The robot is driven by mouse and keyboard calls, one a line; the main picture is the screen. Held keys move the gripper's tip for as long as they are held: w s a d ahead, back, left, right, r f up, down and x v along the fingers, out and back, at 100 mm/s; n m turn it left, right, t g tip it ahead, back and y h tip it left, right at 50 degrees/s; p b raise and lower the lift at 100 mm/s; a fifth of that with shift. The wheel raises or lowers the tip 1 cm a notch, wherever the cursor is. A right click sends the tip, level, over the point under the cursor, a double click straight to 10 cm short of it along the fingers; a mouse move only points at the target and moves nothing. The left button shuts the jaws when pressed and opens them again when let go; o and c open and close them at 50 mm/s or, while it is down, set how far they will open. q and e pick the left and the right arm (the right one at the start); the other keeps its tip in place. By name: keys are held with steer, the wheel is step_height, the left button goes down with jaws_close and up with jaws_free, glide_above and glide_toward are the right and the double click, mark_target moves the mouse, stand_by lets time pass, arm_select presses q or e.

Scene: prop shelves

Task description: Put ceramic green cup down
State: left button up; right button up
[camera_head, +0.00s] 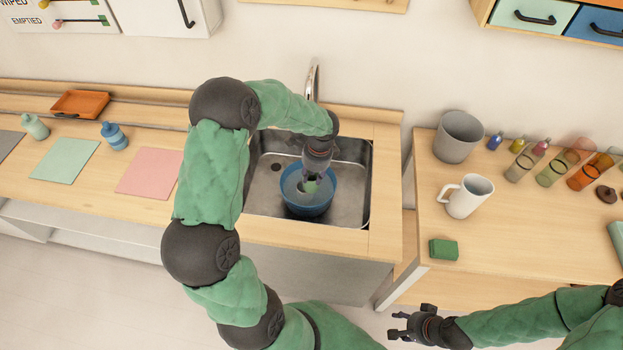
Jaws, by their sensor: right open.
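A blue bowl (308,203) stands in the metal sink. My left gripper (311,181) points down into the bowl. A small pale green piece, which looks like the ceramic green cup (311,187), shows at its fingertips. The fingers seem shut on it, and most of it is hidden by the gripper. I cannot tell whether it touches the bowl. My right gripper (403,328) is open and empty, in front of the right table and above the floor.
The sink (350,207) has raised edges and a faucet (312,82) behind. On the right table stand a white mug (472,198), a grey container (458,138), a green sponge (443,249) and several bottles and cylinders. The left counter holds a pink mat (150,174), a green mat (66,160) and bottles.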

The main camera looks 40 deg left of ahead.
arm_select(q)
step_height(320, 180, up, 8)
steer(key=d+p, duration=0.1)
steer(key=shift+w+r+p, duration=0.25)
steer(key=shift+p, duration=0.05)
